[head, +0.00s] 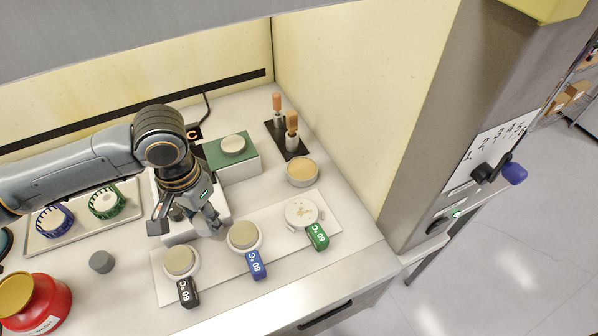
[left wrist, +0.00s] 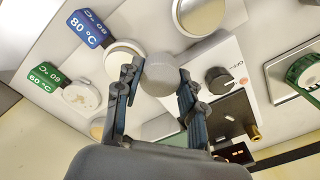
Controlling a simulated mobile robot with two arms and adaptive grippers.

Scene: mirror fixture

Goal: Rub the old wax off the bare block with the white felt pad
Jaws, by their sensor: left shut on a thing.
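The bare block (head: 301,212), with the green 60 °C tag, stands at the right end of a white plate. Tan wax marks show on its pale top, also in the left wrist view (left wrist: 80,97). My left gripper (head: 187,220) is above the plate's back left part, left of the bare block. It is shut on a grey round piece (left wrist: 160,75); I cannot tell if this is the felt pad. A whitish round pad (head: 232,145) lies on a green-topped box. My right gripper is not in view.
Blocks with a black tag (head: 180,261) and a blue tag (head: 243,236) share the white plate (head: 215,283). A tan-topped tin (head: 302,172) and upright-handled tools (head: 291,135) stand behind. A grey cylinder (head: 101,261) and red jar (head: 38,305) are left.

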